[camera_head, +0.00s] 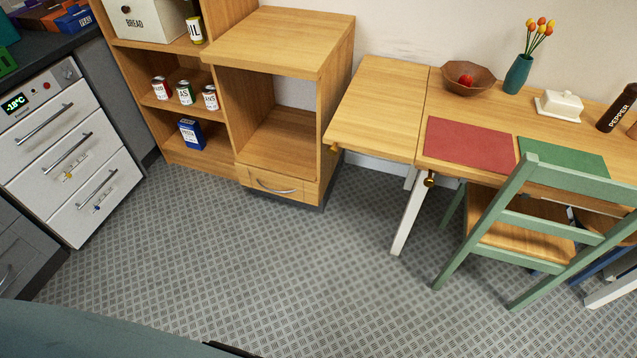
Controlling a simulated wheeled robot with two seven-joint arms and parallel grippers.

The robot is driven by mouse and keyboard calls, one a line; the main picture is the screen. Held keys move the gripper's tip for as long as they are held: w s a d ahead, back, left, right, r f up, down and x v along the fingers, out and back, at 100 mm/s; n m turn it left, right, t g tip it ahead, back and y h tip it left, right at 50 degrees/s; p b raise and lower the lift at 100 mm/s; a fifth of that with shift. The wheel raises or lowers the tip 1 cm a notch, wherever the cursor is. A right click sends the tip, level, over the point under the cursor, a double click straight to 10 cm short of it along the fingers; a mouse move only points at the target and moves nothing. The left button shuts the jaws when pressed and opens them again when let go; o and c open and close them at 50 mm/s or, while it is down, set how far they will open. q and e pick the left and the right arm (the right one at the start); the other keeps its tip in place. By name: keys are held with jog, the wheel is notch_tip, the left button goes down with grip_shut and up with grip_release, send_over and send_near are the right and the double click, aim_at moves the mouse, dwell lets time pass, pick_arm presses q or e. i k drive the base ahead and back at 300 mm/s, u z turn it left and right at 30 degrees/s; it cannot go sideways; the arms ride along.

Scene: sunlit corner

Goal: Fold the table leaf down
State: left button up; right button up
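The table leaf (378,108) is the left section of the wooden table. It is up and level with the main tabletop (428,130), with a thin seam between them. Its top is bare. A small brass knob (334,148) shows under the leaf's front left corner. A brass fitting (430,180) hangs under the table's front edge close to the seam, above a white leg (408,217). What supports the leaf underneath is mostly hidden. Neither of my grippers can be made out in the head view.
A wooden cabinet (284,42) with a drawer stands close left of the leaf. A green chair (530,215) stands at the table's front right. A bowl (467,82) and a red placemat (468,144) lie right of the seam. The patterned floor (250,260) in front is clear.

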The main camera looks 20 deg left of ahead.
aim_at(380, 113)
jog(key=z, duration=0.95)
jog(key=i, duration=0.8)
jog(key=u, duration=0.35)
